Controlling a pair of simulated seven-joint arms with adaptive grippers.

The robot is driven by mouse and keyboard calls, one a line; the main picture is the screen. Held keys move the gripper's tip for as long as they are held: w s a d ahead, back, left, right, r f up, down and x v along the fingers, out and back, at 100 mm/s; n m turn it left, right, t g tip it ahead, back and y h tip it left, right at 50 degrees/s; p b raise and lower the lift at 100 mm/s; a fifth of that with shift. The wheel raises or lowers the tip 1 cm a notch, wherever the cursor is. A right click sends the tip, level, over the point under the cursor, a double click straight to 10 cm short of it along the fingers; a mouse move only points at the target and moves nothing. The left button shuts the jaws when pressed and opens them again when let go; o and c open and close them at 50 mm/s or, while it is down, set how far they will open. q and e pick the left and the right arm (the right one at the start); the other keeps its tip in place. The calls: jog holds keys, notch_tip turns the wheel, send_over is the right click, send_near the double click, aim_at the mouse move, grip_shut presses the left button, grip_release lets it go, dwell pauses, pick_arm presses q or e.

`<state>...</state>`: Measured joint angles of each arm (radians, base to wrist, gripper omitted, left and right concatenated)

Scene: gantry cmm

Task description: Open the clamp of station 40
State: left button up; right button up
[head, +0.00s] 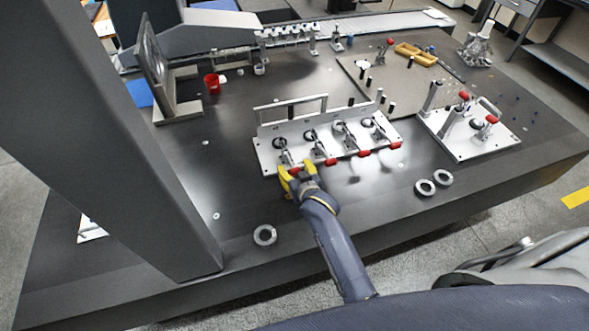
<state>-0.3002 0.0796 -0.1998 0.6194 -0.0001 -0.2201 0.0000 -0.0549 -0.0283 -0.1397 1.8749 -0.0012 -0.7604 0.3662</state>
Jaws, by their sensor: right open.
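A light metal fixture plate (268,152) carries a row of several toggle clamps with red handle tips. No station numbers are readable, so I cannot tell which clamp is station 40. My right gripper (296,173) is open, its yellow fingers at the leftmost clamp (285,157) of the row. That clamp's red tip (294,170) shows between or just beyond the fingers; contact cannot be made out. The other red tips (331,161), (364,153) and (396,145) lie along the plate's front edge to the right. My left gripper is out of view.
A second clamp plate (470,145) stands at the right. Metal rings (265,235) and (424,187) lie on the dark table (350,215) near the front. A thick dark column (110,130) rises at the left.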

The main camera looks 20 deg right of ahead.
jog(key=shift+o, duration=0.2)
grip_shut()
